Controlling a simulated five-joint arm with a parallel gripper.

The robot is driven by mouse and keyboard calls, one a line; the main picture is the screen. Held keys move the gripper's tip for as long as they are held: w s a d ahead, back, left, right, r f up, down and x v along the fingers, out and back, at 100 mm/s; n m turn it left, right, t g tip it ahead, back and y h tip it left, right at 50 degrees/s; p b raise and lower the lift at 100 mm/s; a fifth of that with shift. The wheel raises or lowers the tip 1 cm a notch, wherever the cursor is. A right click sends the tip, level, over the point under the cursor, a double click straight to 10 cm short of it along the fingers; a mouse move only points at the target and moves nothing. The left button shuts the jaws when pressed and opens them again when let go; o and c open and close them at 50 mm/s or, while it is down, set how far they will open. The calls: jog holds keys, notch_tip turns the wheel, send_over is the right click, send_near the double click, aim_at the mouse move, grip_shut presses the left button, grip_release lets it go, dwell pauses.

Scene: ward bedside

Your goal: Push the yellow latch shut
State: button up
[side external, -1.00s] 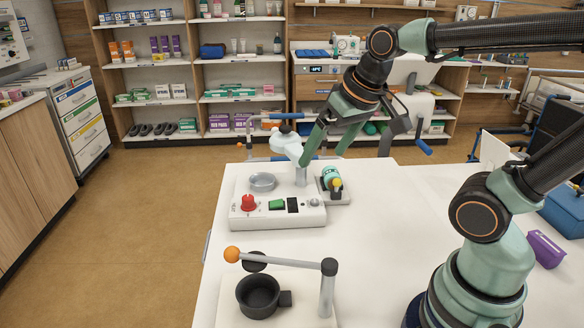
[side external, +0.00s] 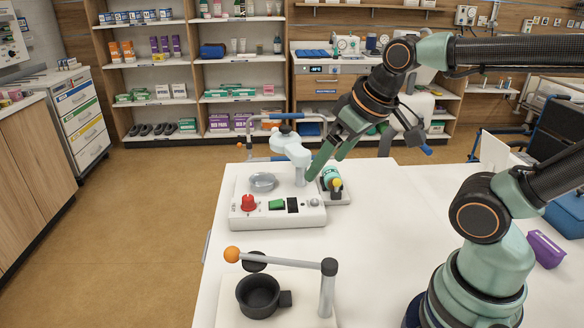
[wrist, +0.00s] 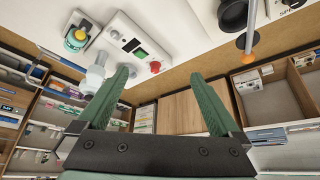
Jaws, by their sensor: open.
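A small teal unit with a yellow part (side external: 337,184) on it stands on a grey plate (side external: 338,198) at the right of the white device (side external: 277,219). I cannot tell from its small size whether this yellow part is the latch or how far it is shut. The yellow part also shows in the wrist view (wrist: 74,44), left of my fingers. My gripper (side external: 327,168) is open and empty, its green fingers above and behind the unit, close to the device's white post and head (side external: 291,147). In the wrist view the two fingers of my gripper (wrist: 157,76) are spread apart.
In front stands a dark cup (side external: 259,295) under a lever with an orange ball (side external: 231,254). A purple box (side external: 545,249) lies right. The middle tabletop is clear.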

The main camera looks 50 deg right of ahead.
jog(key=shift+d+m, duration=0.15)
jog(key=shift+m, duration=0.15)
jog(key=c, duration=0.9)
jog(key=shift+w+d+f+m, duration=0.1)
jog(key=shift+w+d+m, duration=0.15)
jog(key=shift+m, duration=0.35)
jog(key=c, duration=0.5)
jog(key=d+m, duration=0.1)
jog(key=m, duration=0.2)
jog(key=w+d+f+m, duration=0.1)
jog(key=d+m, duration=0.1)
jog(key=m, duration=0.2)
jog(key=d+m+g, duration=0.1)
jog(key=d+m, duration=0.1)
jog(key=m, duration=0.1)
jog(key=shift+w+f+h, duration=0.15)
jog(key=shift+w+h, duration=0.1)
jog(key=shift+h, duration=0.15)
grip_shut()
jog(key=d+f+m+g, duration=0.1)
jog(key=d+m, duration=0.3)
jog(key=m, duration=0.5)
jog(key=m+g, duration=0.1)
jog(key=m, duration=1.7)
send_near(336, 189)
jog(key=shift+s+d+f, duration=0.15)
jog(key=shift+f, duration=1.1)
jog(key=shift+s+d+f, duration=0.15)
jog(key=shift+s+f, duration=0.05)
jog(key=shift+f, duration=1.05)
